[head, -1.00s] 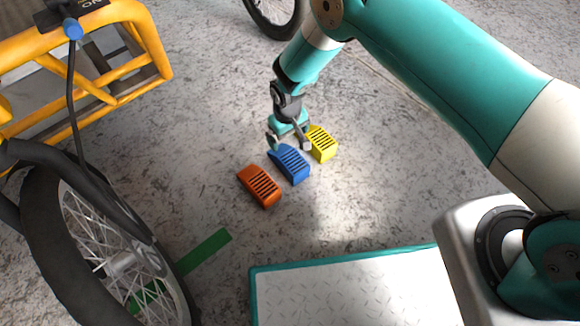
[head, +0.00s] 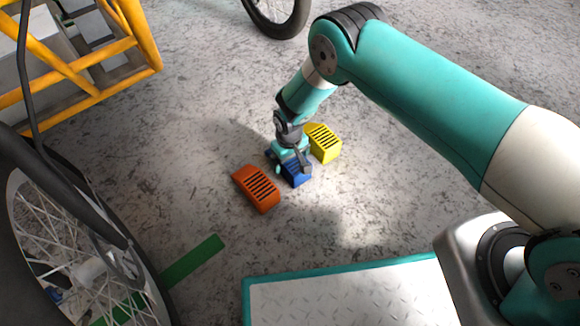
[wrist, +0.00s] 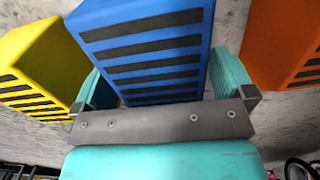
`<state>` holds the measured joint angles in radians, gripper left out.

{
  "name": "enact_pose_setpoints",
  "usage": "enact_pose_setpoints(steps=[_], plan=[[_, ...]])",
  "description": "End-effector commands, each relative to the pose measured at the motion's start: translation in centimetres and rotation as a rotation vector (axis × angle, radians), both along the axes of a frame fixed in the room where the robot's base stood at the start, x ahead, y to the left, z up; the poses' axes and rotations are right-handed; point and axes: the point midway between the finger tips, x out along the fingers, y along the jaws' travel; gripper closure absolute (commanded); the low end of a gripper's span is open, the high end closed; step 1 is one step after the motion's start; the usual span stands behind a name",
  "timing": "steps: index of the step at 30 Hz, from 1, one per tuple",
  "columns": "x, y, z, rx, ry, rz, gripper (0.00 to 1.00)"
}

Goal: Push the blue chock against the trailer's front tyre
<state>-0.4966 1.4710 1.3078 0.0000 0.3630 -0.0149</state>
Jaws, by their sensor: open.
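The blue chock (head: 298,178) lies on the floor between the orange and yellow chocks, partly hidden by my gripper. My gripper (head: 290,163) is open and lowered over it. In the wrist view, the blue chock (wrist: 150,50) stands between my two teal fingers (wrist: 165,88), its ribbed face toward the palm. I cannot tell whether the fingers touch it. A large spoked wheel with a black tyre (head: 95,215) stands at the lower left. Another black tyre (head: 280,25) shows at the top. I cannot tell which one is the trailer's front tyre.
The orange chock (head: 257,188) lies close on the left, the yellow chock (head: 323,142) close on the right. A green strip (head: 193,262) marks the floor beside the left wheel. A yellow frame (head: 110,60) is at upper left. Floor between chocks and left wheel is clear.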

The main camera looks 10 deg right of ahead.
Motion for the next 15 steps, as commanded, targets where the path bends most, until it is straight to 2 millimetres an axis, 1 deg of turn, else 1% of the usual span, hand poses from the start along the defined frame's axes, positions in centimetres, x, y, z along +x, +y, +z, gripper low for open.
enact_pose_setpoints(steps=[1, 8, 9, 14, 15], plan=[[-0.04, 0.01, -1.13, 0.0, 0.001, 0.0, 0.0], [0.0, 0.04, -1.02, 0.0, 0.0, 0.0, 0.0], [0.0, 0.04, -1.01, 0.0, 0.0, 0.0, 0.02], [-0.01, 0.03, -1.01, 0.0, 0.0, 0.0, 0.39], [-0.01, 0.03, -1.01, 0.0, 0.0, 0.0, 0.48]])
